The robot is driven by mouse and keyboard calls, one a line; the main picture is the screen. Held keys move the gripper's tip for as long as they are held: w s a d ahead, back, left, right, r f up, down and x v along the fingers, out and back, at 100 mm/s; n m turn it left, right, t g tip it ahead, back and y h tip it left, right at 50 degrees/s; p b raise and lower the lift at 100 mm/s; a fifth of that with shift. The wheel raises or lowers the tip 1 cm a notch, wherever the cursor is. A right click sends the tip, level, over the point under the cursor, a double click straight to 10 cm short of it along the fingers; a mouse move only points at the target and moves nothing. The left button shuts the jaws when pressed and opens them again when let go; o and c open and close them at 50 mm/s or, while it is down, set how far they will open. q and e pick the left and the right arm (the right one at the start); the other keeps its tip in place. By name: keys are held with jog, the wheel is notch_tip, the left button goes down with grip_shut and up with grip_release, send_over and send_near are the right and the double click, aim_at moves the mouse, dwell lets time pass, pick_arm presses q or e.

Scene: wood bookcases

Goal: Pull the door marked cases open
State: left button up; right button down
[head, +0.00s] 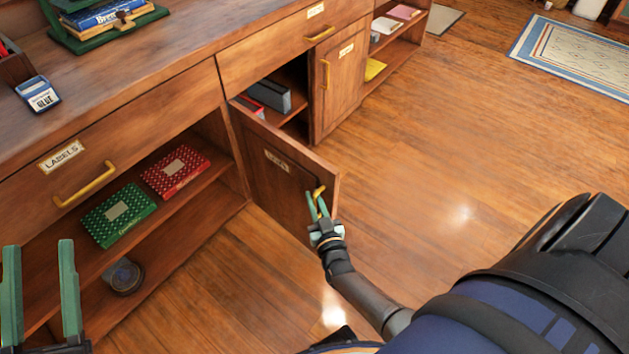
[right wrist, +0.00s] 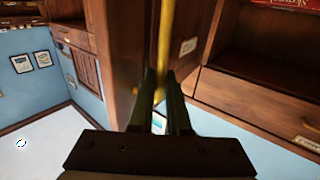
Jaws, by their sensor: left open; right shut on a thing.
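A wooden cabinet door (head: 255,151) stands swung out from the cabinet front, with the shelf space behind it partly showing. Its small label (head: 277,161) is too blurred to read. My right gripper (head: 317,202) is shut on the door's brass handle (head: 319,190) near the free edge. In the right wrist view the brass handle (right wrist: 165,45) runs up from between the fingers (right wrist: 160,88). My left gripper (head: 39,248) is open and empty at the lower left, in front of the shelves.
A drawer marked LABELS (head: 90,170) is shut on the left, above green (head: 118,215) and red boxes (head: 176,172). Grey binders (head: 268,97) stand behind the door. Another cabinet door (head: 340,80) beyond is closed. The floor (head: 450,150) to the right is clear.

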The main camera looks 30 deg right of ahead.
dwell(0.3)
jog(key=c, duration=1.2)
grip_release()
pick_arm(q)
jog(key=shift+s+r, duration=0.1)
pick_arm(e)
jog(key=shift+o, duration=0.2)
jog(key=shift+s, duration=0.2)
